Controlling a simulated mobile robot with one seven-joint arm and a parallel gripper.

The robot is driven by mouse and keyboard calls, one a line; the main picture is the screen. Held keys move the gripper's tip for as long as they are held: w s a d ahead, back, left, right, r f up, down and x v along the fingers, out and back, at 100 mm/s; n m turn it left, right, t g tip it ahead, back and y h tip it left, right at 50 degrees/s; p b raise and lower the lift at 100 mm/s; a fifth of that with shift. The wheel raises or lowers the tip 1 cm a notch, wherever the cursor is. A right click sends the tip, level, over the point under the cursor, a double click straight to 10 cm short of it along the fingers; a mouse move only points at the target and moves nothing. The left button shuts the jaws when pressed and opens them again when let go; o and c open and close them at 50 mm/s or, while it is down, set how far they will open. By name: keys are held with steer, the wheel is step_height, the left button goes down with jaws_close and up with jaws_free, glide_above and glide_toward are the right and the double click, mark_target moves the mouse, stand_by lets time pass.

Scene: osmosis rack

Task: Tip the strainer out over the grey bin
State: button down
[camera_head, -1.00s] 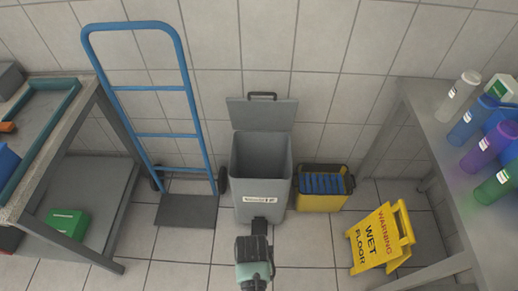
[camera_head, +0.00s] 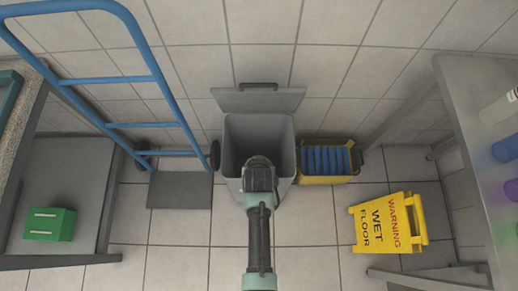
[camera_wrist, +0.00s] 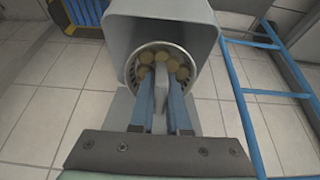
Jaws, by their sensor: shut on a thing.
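The grey bin (camera_head: 231,155) stands against the wall with its lid (camera_head: 258,100) tilted up behind it. My arm's end reaches over the bin's front edge in the head view and hides part of its mouth. In the wrist view, the strainer (camera_wrist: 192,73) is a round slatted metal basket with several brown round pieces (camera_wrist: 162,57) in it. My gripper (camera_wrist: 163,82) is shut on the strainer's grey handle (camera_wrist: 161,95). The strainer lines up with the grey bin (camera_wrist: 190,22) there; its height above the mouth is hard to tell.
A yellow bin with blue contents (camera_head: 326,162) stands right of the grey bin. A yellow wet-floor sign (camera_head: 385,223) is farther right. A blue hand truck (camera_head: 150,125) stands left. Benches flank both sides, with a green box (camera_head: 50,224) on the left shelf.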

steer(key=shift+w+f+t, duration=0.15)
steer(key=shift+w+t, duration=0.35)
steer(key=shift+w, duration=0.15)
steer(key=f+t+b, duration=0.1)
steer(key=b, duration=0.2)
steer(key=shift+w, duration=0.2)
steer(key=shift+w+f+t+b, duration=0.35)
steer(key=shift+t+b, duration=0.15)
steer(key=shift+b, duration=0.55)
steer(key=w+f+t+b, duration=0.6)
steer(key=t+b, duration=0.7)
steer(key=b, duration=2.4)
steer(key=shift+w+f+b, duration=0.25)
steer(key=shift+f+b, duration=0.05)
steer(key=shift+f, duration=0.2)
steer(key=shift+r+b, duration=0.15)
steer(key=shift+b, duration=0.35)
steer(key=shift+w, duration=0.15)
